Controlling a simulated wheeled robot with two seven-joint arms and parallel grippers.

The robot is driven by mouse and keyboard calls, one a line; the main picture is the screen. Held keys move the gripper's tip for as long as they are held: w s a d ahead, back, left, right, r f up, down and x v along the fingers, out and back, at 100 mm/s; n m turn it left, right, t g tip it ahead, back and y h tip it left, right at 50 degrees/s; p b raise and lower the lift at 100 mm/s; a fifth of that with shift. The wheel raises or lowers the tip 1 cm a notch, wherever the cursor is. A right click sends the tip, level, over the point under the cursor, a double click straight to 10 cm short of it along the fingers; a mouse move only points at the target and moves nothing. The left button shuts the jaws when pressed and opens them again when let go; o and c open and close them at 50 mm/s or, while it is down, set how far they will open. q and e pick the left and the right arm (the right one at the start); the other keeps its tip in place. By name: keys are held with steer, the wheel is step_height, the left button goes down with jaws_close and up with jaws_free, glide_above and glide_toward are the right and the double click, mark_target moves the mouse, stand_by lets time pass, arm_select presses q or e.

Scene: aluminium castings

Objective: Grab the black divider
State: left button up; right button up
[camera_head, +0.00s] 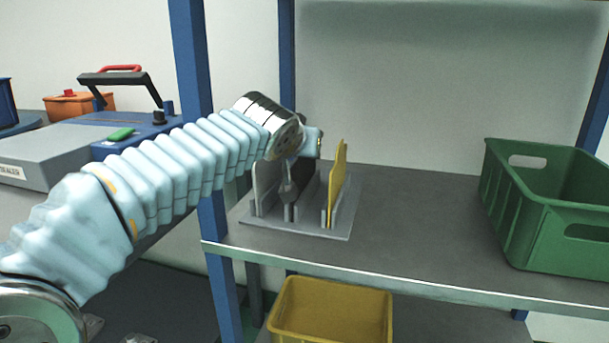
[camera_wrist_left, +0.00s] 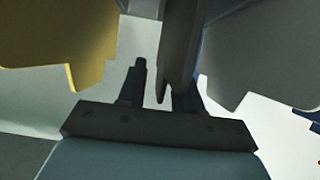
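The black divider (camera_head: 309,178) stands upright in a grey slotted rack (camera_head: 345,224) on the shelf, between a light grey divider (camera_head: 267,186) and a yellow divider (camera_head: 338,178). My left gripper (camera_head: 290,190) is over the rack, and its arm and wrist partly hide the black divider. In the left wrist view the black divider (camera_wrist_left: 178,45) appears edge-on between the two fingers of my left gripper (camera_wrist_left: 160,85), close to the right finger. A clear gap shows on the left finger's side, so the gripper is open. My right gripper is not in view.
A green crate (camera_head: 500,205) stands on the right of the shelf (camera_head: 420,230). A yellow bin (camera_head: 330,284) is below the shelf. A blue post (camera_head: 190,60) rises near my left arm. The shelf between rack and crate is clear.

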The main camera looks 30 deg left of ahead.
arm_select(q)
steer(key=shift+w+a+f, duration=0.1)
steer(key=shift+w+f, duration=0.05)
steer(key=shift+w, duration=0.15)
jaws_close()
